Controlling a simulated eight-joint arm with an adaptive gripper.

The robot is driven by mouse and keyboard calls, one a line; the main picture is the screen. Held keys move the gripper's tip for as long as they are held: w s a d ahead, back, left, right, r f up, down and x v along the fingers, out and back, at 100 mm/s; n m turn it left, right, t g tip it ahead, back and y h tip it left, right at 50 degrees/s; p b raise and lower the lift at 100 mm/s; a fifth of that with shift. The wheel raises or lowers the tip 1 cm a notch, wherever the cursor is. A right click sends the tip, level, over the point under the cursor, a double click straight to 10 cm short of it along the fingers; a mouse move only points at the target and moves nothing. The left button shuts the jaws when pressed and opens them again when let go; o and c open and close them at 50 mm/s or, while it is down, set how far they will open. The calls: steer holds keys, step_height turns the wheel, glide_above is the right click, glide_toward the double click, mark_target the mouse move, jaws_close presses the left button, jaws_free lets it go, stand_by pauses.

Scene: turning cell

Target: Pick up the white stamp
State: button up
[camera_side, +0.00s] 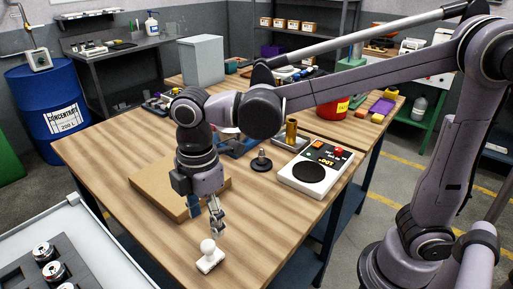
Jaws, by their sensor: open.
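The white stamp (209,258) stands upright on the wooden table near its front edge, with a round knob on top of a rectangular base. My gripper (219,234) points down just above and slightly to the right of the stamp's knob in the picture. Its jaws are open and nothing shows between them. Whether a fingertip touches the knob cannot be told from this view.
A brown board (160,184) lies on the wooden table (262,215) behind my gripper. A white device with a black disc (309,172) and a small dark-based post (261,161) stand farther right. A grey tray with cans (88,240) is at the lower left.

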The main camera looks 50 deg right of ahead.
mark_target(209, 254)
steer(key=shift+a+f+n, duration=0.15)
steer(key=shift+a+n, duration=0.15)
steer(key=shift+a, duration=0.15)
steer(key=shift+f, duration=0.2)
steer(key=shift+s+f, duration=0.15)
steer(key=shift+f, duration=2.45)
steer(key=shift+s+f, duration=0.1)
steer(key=shift+f, duration=2.45)
jaws_close()
